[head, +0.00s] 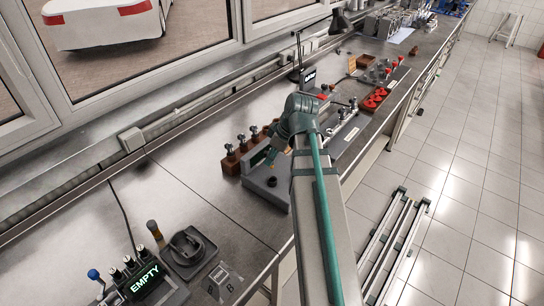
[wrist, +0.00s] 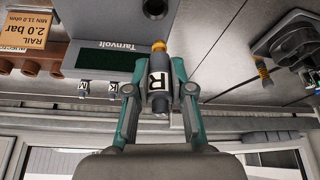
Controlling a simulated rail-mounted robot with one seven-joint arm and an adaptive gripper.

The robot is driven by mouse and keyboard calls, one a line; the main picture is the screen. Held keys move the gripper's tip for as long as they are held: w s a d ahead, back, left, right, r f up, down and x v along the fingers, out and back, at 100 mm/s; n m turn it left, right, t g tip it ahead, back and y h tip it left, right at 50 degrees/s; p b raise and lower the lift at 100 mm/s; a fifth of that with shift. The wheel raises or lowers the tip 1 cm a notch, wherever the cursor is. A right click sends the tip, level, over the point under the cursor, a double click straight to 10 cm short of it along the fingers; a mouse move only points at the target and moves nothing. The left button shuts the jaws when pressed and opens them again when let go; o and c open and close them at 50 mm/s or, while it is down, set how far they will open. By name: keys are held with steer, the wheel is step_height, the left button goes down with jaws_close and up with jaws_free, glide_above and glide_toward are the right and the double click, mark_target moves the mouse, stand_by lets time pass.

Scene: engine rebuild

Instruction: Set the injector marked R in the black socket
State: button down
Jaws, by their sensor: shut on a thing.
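My gripper (wrist: 158,88) is shut on the injector marked R (wrist: 157,85), a grey body with a white R label and an orange-yellow end, in the wrist view. In the head view my gripper (head: 270,158) is small and partly hidden by my arm, above a grey block (head: 262,187) that has a dark round fitting (head: 271,182). A black holder (head: 189,247) stands on the bench at lower left; a dark holder (wrist: 287,38) also shows at upper right in the wrist view. I cannot tell which is the black socket. The held injector is apart from both.
Several injectors stand in brown blocks (head: 231,160) beside the grey block. A tester reading EMPTY (head: 145,281) is at lower left. A grey Tarnvolt box (wrist: 105,57) with small M and K labels is in the wrist view.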

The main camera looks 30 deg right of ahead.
mark_target(272, 167)
steer(key=shift+w+a, duration=0.1)
steer(key=shift+w, duration=0.05)
steer(key=shift+d+f+b, duration=0.3)
steer(key=shift+d+f, duration=0.15)
steer(key=shift+a+f+b, duration=0.15)
steer(key=shift+f+b, duration=1.3)
steer(key=shift+f, duration=0.5)
steer(key=shift+f+b, duration=0.6)
steer(key=shift+f, duration=1.15)
stand_by(1.3)
steer(key=c, duration=0.9)
jaws_free()
steer(key=shift+c, duration=0.2)
steer(key=shift+r+p, duration=2.65)
steer(key=shift+r, duration=1.1)
